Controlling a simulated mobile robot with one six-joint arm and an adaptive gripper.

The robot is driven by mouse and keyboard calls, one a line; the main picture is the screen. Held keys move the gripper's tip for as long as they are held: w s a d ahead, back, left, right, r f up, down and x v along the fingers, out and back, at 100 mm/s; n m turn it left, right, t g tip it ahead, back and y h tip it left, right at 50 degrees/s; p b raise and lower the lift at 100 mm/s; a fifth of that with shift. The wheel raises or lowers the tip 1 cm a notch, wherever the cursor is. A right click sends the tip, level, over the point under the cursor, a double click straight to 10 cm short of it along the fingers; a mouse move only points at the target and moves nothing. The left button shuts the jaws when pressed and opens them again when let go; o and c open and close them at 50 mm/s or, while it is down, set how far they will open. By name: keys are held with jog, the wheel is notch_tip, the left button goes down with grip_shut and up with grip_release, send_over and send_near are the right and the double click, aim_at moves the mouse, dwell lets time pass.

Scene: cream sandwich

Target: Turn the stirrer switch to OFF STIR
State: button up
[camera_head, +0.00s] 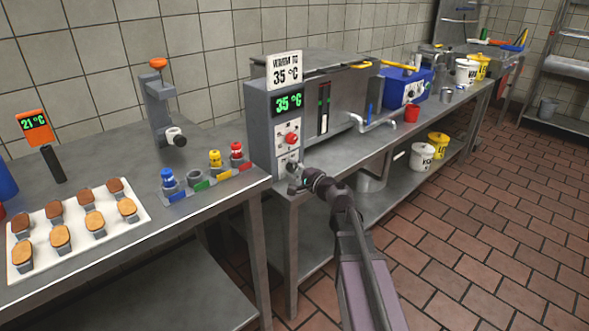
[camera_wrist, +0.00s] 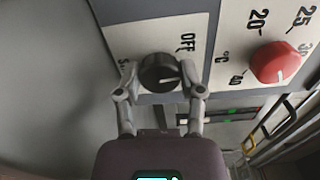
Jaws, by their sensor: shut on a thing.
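The stirrer switch, a round black knob (camera_wrist: 160,72) with a white pointer line, sits on a white panel (camera_wrist: 127,39) on the machine's front. "OFF" is printed by the knob, and a partly hidden label starting with "S" is at its other side. The pointer does not line up clearly with OFF in the wrist view. My gripper (camera_wrist: 160,88) has one finger on each side of the knob and is shut on it. In the head view my gripper (camera_head: 296,178) is at the lower panel of the grey machine (camera_head: 258,126) and hides most of the knob.
A red temperature knob (camera_wrist: 275,62) is beside the switch; it also shows in the head view (camera_head: 291,138). A display (camera_head: 289,102) reads 35 °C. A tap (camera_head: 372,122) sticks out to the right. A tray (camera_head: 142,229) of cakes lies on the left table.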

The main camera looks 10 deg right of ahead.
jog(key=n, duration=0.4)
dwell(0.4)
jog(key=o, duration=1.2)
jog(key=shift+c, duration=0.2)
jog(key=shift+s, duration=0.1)
jog(key=v, duration=1.1)
jog(key=shift+s+d, duration=0.25)
jog(key=shift+s, duration=0.1)
